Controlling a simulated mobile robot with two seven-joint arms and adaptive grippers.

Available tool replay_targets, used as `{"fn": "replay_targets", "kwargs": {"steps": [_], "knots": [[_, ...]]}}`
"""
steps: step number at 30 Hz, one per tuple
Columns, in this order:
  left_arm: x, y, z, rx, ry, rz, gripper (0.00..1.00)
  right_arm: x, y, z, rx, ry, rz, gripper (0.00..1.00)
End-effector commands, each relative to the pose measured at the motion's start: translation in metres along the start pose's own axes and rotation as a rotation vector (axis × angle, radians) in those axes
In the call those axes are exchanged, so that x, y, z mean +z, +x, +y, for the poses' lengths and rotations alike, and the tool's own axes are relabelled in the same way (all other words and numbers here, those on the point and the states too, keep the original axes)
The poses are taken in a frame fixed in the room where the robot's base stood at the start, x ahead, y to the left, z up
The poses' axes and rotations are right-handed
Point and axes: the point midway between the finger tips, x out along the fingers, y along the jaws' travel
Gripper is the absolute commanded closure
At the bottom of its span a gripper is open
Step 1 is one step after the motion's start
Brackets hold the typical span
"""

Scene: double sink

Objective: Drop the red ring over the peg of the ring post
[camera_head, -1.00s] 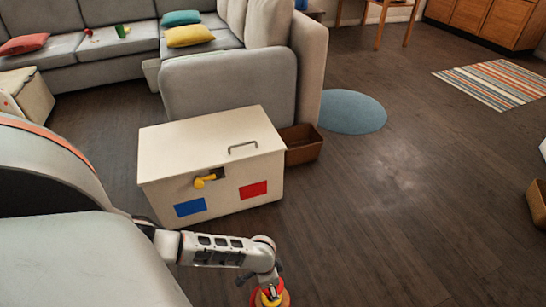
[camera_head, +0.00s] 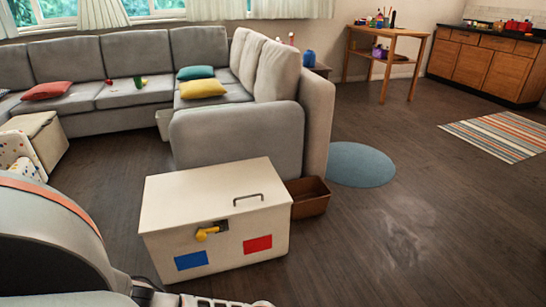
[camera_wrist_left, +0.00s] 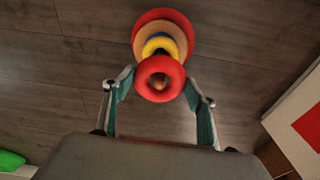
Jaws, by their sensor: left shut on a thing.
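In the left wrist view the red ring (camera_wrist_left: 145,88) is held between the two fingertips of my left gripper (camera_wrist_left: 158,80), which is shut on it. The ring post (camera_wrist_left: 179,22) stands on the floor beyond it, with a wide red bottom, a tan layer, a blue one and a yellow one. A brown spot, seemingly the peg's tip, shows through the ring's hole. I cannot tell how high the ring is above the tip or whether it is around it. The head view shows only part of my left arm at the bottom edge, and my right gripper is not in view.
A white chest (camera_head: 215,190) with a yellow latch stands close by, a brown bin (camera_head: 309,197) beside it. A grey sofa (camera_head: 235,140) lies behind. A green object (camera_wrist_left: 10,160) is at the wrist view's lower left. Floor (camera_head: 400,230) to the right is clear.

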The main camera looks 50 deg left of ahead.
Motion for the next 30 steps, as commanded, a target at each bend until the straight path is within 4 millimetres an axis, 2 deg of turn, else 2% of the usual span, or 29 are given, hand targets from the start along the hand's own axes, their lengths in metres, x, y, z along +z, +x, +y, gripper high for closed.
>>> {"fn": "replay_targets", "kwargs": {"steps": [1, 2, 3, 4, 17, 23, 30], "knots": [[0.0, 0.0, 0.0, 0.0, 0.0, 0.0, 0.63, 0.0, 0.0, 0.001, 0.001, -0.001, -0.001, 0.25], [0.0, 0.0, 0.0, 0.0, 0.0, 0.0, 0.36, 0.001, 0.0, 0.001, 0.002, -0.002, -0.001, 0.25], [0.0, 0.0, 0.0, 0.0, 0.0, 0.0, 0.26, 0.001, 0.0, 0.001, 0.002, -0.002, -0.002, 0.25], [0.0, 0.0, 0.0, 0.0, 0.0, 0.0, 0.24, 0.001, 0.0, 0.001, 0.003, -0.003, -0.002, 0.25], [0.001, -0.004, 0.0, 0.001, -0.001, 0.0, 0.24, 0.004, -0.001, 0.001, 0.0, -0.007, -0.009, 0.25], [0.001, -0.026, 0.0, 0.0, 0.001, 0.001, 0.24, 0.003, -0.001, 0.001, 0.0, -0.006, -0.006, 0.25], [0.0, -0.068, 0.0, 0.0, 0.002, 0.002, 0.24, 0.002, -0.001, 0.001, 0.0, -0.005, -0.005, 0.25]]}}
